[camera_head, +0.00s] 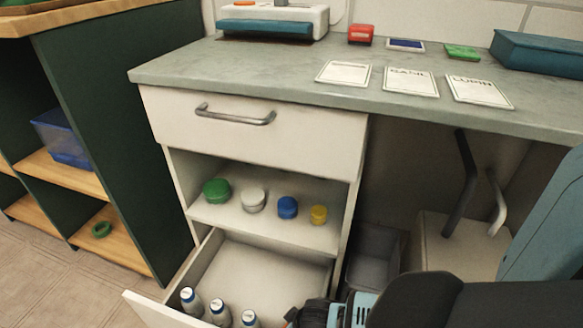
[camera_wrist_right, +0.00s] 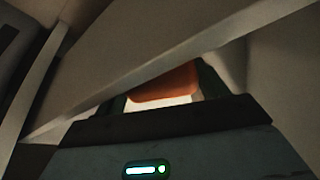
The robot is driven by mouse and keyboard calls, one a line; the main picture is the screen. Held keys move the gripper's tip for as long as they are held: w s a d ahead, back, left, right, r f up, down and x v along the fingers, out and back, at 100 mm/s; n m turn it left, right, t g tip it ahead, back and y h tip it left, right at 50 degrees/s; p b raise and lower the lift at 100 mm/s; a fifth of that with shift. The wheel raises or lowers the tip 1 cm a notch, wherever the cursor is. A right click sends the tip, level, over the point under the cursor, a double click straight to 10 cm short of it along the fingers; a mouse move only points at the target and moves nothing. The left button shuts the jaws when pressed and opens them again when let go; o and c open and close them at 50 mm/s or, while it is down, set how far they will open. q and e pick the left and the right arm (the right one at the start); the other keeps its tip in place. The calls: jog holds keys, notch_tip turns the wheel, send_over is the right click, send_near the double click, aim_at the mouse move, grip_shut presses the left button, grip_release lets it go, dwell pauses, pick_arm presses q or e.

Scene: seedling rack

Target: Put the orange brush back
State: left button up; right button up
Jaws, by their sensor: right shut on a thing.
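The orange brush (camera_wrist_right: 165,84) shows as an orange block between the fingers of my right gripper (camera_wrist_right: 165,98) in the right wrist view. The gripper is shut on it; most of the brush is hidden. In the head view my right gripper (camera_head: 312,314) is at the bottom edge, low beside the right side of the open lower drawer (camera_head: 262,280). The brush can hardly be made out there. My left gripper is not in view.
Several white bottles (camera_head: 220,312) stand at the drawer's front. Green (camera_head: 216,191), white, blue and yellow lidded pots stand on the shelf above. The upper drawer (camera_head: 250,135) is shut. A grey bin (camera_head: 374,255) stands right of the cabinet. Labelled cards (camera_head: 410,81) lie on the counter.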

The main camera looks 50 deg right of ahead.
jog(key=shift+f, duration=0.15)
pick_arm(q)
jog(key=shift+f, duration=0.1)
pick_arm(e)
jog(key=o, duration=1.3)
jog(key=shift+c, duration=0.2)
pick_arm(q)
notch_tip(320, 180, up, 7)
jog(key=p, duration=0.7)
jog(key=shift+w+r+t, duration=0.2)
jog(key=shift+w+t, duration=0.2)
pick_arm(e)
jog(key=v, duration=1.2)
